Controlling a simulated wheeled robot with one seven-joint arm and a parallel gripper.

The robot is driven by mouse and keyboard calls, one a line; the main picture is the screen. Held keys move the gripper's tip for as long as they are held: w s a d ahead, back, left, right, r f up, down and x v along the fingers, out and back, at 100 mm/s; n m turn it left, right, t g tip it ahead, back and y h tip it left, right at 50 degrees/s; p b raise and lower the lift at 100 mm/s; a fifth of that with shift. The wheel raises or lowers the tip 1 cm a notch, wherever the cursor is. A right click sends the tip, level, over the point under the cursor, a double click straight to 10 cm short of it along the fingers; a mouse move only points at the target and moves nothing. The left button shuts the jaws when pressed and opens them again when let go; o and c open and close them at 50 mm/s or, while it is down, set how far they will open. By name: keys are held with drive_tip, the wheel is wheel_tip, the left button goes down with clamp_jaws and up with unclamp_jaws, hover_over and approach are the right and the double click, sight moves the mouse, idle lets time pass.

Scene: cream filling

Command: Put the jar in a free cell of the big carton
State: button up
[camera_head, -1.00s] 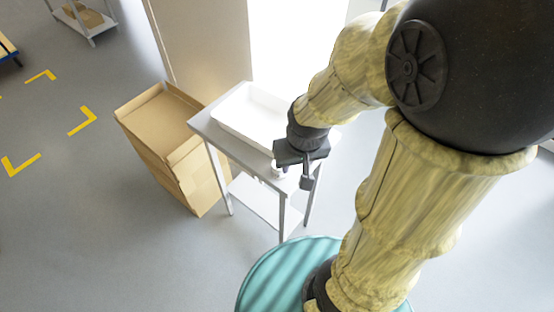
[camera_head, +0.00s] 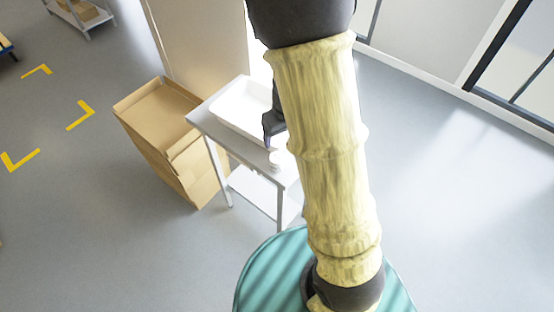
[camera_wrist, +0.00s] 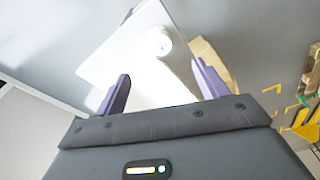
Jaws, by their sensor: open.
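The jar is a small white round thing (camera_wrist: 159,41) on the corner of a small table. In the head view the jar (camera_head: 275,161) stands at the table's front edge, close to the gripper. My gripper (camera_wrist: 161,74) is open and empty in the wrist view, with the jar beyond its fingertips and no contact visible. In the head view my gripper (camera_head: 268,140) is partly hidden behind my arm. The big carton (camera_head: 158,118) stands on the floor left of the table. Its cells cannot be made out.
A white tray (camera_head: 229,112) lies on the table (camera_head: 205,121), behind the jar. A tan panel (camera_head: 205,45) stands behind the carton and table. Yellow floor marks (camera_head: 82,117) lie at the left. The floor at the right is clear.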

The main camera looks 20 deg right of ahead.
sight(277, 157)
drive_tip(key=shift+f, duration=0.1)
drive_tip(key=f, duration=0.3)
drive_tip(key=w+f+b, duration=0.1)
drive_tip(key=f, duration=0.3)
drive_tip(key=f+b, duration=0.1)
drive_tip(key=f, duration=0.3)
drive_tip(key=shift+w+a+f, duration=0.1)
drive_tip(key=shift+w+f, duration=0.15)
drive_tip(key=shift+w, duration=0.1)
drive_tip(key=shift+f, duration=0.2)
drive_tip(key=shift+a, duration=0.1)
drive_tip(key=shift+w+f, duration=0.15)
drive_tip(key=shift+f, duration=0.1)
drive_tip(key=f, duration=0.1)
drive_tip(key=w+f, duration=0.1)
drive_tip(key=f, duration=0.2)
drive_tip(key=shift+w+f, duration=0.25)
drive_tip(key=shift+f, duration=0.05)
drive_tip(key=shift+a, duration=0.1)
drive_tip(key=c, duration=1.2)
